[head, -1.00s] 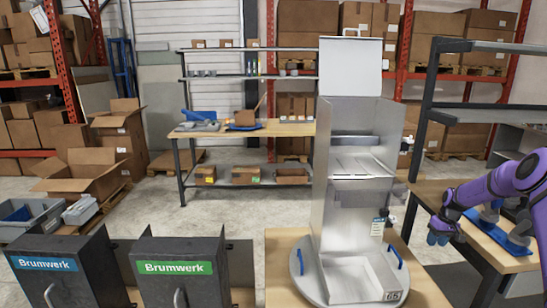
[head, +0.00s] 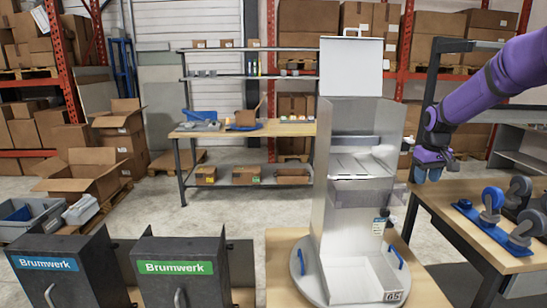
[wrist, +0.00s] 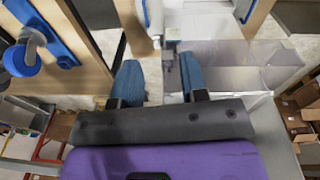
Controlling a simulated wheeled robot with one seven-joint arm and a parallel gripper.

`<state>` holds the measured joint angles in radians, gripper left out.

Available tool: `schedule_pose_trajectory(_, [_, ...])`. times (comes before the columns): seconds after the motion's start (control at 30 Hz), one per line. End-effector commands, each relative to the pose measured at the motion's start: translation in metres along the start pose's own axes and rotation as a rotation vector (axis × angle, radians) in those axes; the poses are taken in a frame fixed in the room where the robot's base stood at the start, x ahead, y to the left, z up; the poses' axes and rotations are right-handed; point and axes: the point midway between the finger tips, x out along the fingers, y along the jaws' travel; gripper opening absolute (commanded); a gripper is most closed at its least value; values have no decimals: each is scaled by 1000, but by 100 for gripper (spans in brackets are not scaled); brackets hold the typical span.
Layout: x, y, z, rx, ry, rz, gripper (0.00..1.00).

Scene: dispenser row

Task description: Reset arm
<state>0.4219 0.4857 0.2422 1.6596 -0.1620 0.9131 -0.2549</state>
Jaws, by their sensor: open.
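My purple arm reaches in from the right in the head view. My gripper (head: 428,172) hangs with its fingers pointing down, just right of the metal dispenser (head: 352,215). In the wrist view my gripper (wrist: 160,85) shows two blue fingers spread apart with nothing between them. The dispenser (wrist: 225,65) lies beyond and to the right of the fingers there. The dispenser has a raised lid, a lower tray and blue handles.
Two dark Brumwerk boxes (head: 65,270) stand at the front left. A wooden table (head: 480,235) at the right holds blue bases with grey castor wheels (head: 492,200). A workbench (head: 240,131) and stacked cartons are behind. Open floor lies between.

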Motion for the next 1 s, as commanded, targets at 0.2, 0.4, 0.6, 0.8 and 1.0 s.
schedule_pose_trajectory(0.2, [-68,-44,40,6,42,43,40])
schedule_pose_trajectory(0.4, [-116,-80,84,20,85,70,40])
schedule_pose_trajectory(0.6, [-154,-113,136,40,133,85,40])
schedule_pose_trajectory(0.8, [-179,-142,192,64,185,85,40])
schedule_pose_trajectory(1.0, [-193,-166,251,88,241,72,40])
